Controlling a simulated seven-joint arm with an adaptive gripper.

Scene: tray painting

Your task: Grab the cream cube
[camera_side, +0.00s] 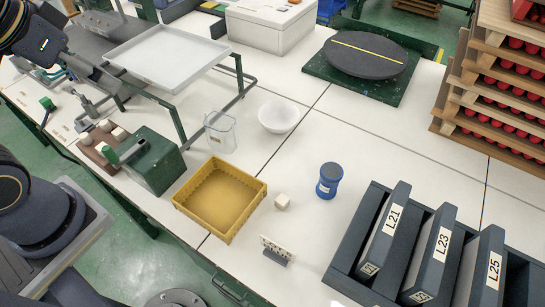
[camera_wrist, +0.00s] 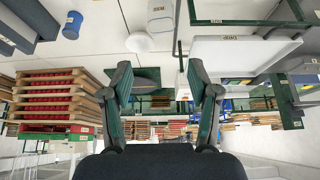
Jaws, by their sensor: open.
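The cream cube (camera_side: 282,202) sits on the white table in the side view, between a yellow tray on its left and a blue jar on its right. I cannot make it out in the wrist view. My gripper (camera_wrist: 161,82) shows in the wrist view with its two fingers spread wide and nothing between them. In the side view only part of my arm shows at the upper left edge, far from the cube, and the fingers are not clearly seen there.
The yellow tray (camera_side: 220,200) and blue jar (camera_side: 330,180) flank the cube. A small white card stand (camera_side: 277,250) stands in front. A dark rack of labelled binders (camera_side: 345,272) is at right. A white bowl (camera_side: 279,116) and clear beaker (camera_side: 220,132) stand behind.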

